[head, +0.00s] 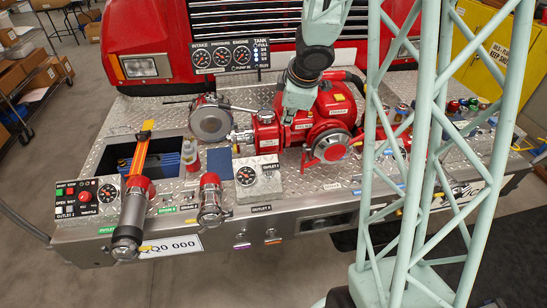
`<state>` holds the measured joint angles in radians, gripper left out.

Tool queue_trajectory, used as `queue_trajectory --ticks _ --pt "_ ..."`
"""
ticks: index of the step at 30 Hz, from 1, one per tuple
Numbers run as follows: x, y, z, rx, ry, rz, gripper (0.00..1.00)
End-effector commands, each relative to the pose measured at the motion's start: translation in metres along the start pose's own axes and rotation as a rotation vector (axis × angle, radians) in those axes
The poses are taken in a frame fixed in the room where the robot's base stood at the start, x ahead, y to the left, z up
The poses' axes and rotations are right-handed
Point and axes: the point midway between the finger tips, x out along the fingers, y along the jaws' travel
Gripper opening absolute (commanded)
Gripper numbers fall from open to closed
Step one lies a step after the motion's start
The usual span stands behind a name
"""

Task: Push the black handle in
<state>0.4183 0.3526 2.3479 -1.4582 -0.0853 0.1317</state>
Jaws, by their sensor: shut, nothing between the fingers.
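The red pump (328,102) sits on the tread-plate bumper deck, right of centre in the head view. My arm comes down from above, and its pale green end with my gripper (292,117) is in front of or over the pump's left part. The gripper is shut and empty; its fingertips are small and hard to make out. I cannot tell whether it touches the pump. A thin rod (240,107) runs between the round capped fitting (211,119) and the pump. I cannot clearly pick out a black handle; part of the pump is hidden behind my arm.
A gauge panel (231,56) stands behind the pump. On the deck are a control box (88,203), an open bin with an orange strap (137,158), capped outlets (210,203) and a gauge block (258,180). Several cans (455,106) stand at the right. My pale lattice structure blocks the right side.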

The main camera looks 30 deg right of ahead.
Motion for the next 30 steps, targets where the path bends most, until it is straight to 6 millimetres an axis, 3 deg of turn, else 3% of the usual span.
queue_trajectory --ticks 16,24,30 --pt "0.035 -0.043 0.004 -0.144 0.131 -0.208 0.0" --pt "0.042 -0.064 0.006 -0.182 0.18 -0.279 0.0" --pt "0.044 -0.069 0.007 -0.189 0.189 -0.291 0.0"
